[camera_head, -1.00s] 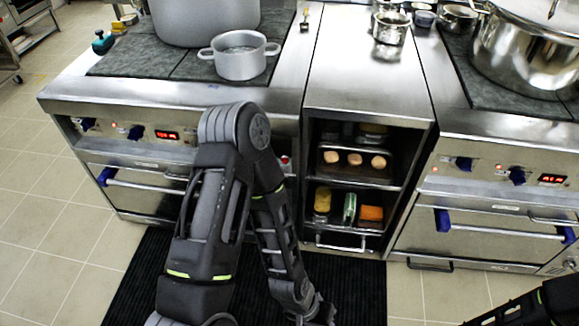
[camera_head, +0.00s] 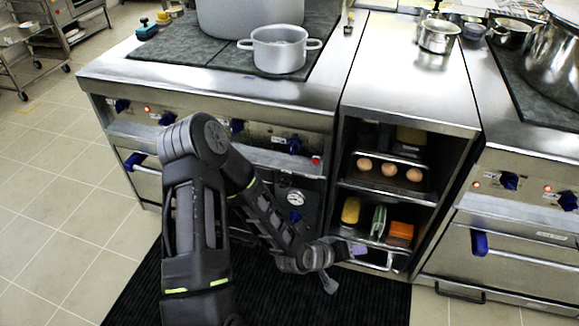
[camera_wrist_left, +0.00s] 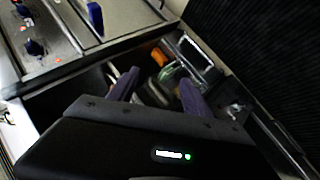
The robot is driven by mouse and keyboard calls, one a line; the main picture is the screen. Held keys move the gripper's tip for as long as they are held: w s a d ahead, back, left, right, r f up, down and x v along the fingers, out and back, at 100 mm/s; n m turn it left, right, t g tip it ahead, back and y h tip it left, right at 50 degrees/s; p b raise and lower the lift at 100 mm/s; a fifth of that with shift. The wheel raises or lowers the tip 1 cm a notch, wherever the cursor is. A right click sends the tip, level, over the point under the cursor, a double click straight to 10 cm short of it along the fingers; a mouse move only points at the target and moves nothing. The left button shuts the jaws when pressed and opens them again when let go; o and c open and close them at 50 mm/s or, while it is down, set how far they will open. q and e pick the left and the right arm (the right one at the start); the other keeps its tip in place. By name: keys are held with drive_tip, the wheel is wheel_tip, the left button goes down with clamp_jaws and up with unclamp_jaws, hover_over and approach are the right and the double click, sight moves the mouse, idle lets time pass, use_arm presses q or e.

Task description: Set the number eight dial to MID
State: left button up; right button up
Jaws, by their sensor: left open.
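Blue dials line the left stove's front in the head view, including one (camera_head: 121,105), another (camera_head: 167,118), a third (camera_head: 236,126) and a fourth (camera_head: 294,145). The right stove has blue dials too, one (camera_head: 509,181) and another (camera_head: 568,201). I cannot read which is number eight or where any points. My left gripper (camera_head: 345,265) is open and empty, low in front of the middle cabinet, apart from all dials. In the left wrist view its purple fingers (camera_wrist_left: 158,90) are spread, with a blue dial (camera_wrist_left: 33,47) at upper left. My right gripper is not in view.
The open cabinet (camera_head: 410,113) between the stoves holds eggs, a yellow item and an orange box (camera_head: 400,231). A grey pot (camera_head: 279,50) stands on the left stove. A blue-ended oven handle (camera_head: 479,243) juts from the right stove. A black mat (camera_head: 140,295) covers the floor.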

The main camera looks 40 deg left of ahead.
use_arm(q)
drive_tip(key=w+a+r+n+t+y+b, duration=0.2)
drive_tip(key=w+a+t, duration=0.1)
drive_tip(key=a, duration=0.5)
drive_tip(key=w+a+r+n+t+y+b, duration=0.1)
drive_tip(key=w+a+n+t+y+b, duration=0.2)
drive_tip(key=a, duration=0.5)
drive_tip(key=t+y+b, duration=0.2)
drive_tip(key=b, duration=0.1)
approach(290, 151)
drive_tip(key=x, duration=0.2)
drive_tip(key=shift+s+f+n, duration=0.15)
drive_tip(key=shift+s+n, duration=0.05)
drive_tip(key=shift+n, duration=0.2)
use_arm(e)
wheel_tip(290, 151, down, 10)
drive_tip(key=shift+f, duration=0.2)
use_arm(q)
drive_tip(key=shift+b+x, duration=0.5)
drive_tip(key=shift+x, duration=3.45)
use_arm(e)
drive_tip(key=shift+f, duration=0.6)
use_arm(q)
drive_tip(key=shift+c, duration=0.5)
clamp_jaws()
